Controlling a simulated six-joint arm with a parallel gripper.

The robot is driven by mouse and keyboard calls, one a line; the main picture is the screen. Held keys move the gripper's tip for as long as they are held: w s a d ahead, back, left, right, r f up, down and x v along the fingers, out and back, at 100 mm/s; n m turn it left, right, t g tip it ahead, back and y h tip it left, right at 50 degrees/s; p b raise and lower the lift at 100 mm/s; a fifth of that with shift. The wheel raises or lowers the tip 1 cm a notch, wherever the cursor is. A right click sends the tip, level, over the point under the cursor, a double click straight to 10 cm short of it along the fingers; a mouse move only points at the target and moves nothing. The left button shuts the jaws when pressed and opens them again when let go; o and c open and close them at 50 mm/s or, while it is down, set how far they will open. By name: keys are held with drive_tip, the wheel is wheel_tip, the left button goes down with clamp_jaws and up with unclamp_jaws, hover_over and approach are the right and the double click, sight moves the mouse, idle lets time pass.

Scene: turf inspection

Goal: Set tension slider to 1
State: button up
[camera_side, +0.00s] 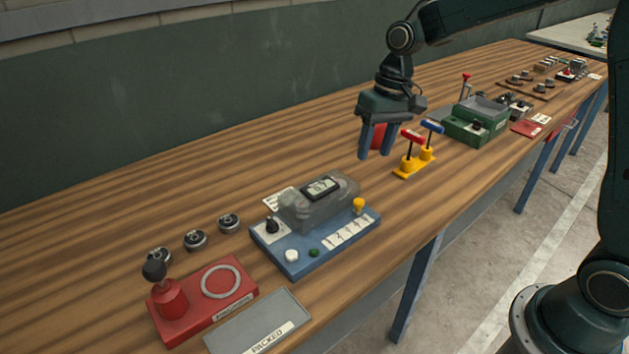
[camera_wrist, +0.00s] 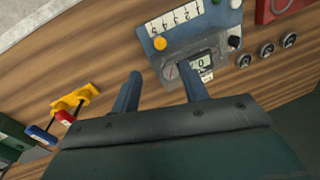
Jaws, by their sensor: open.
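The blue device (camera_side: 290,267) sits at the middle of the bench. It carries a white numbered scale card (camera_side: 348,232) and a yellow knob (camera_side: 359,204) at the card's right end. In the wrist view, the card (camera_wrist: 175,20) shows several numbers, and the yellow knob (camera_wrist: 160,43) is near its left end, apparently by the 5. A clear cover (camera_side: 320,205) stands over a small display (camera_wrist: 201,63), which seems to read 0. My gripper (camera_side: 376,153) is open and empty, raised above the bench behind and right of the device. Its fingers touch nothing.
A yellow base (camera_side: 414,167) with red- and blue-handled levers stands right of my gripper, with a green box (camera_side: 475,122) beyond. Bare wood lies between the device and the levers.

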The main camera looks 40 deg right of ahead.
sight(360, 201)
drive_tip(key=f, duration=0.4)
drive_tip(key=a+f, duration=0.1)
drive_tip(key=f, duration=0.3)
drive_tip(key=a+f, duration=0.1)
drive_tip(key=f, duration=0.3)
drive_tip(key=shift+w+a+f, duration=0.15)
drive_tip(key=shift+a+f, duration=0.05)
drive_tip(key=shift+f, duration=0.15)
clamp_jaws()
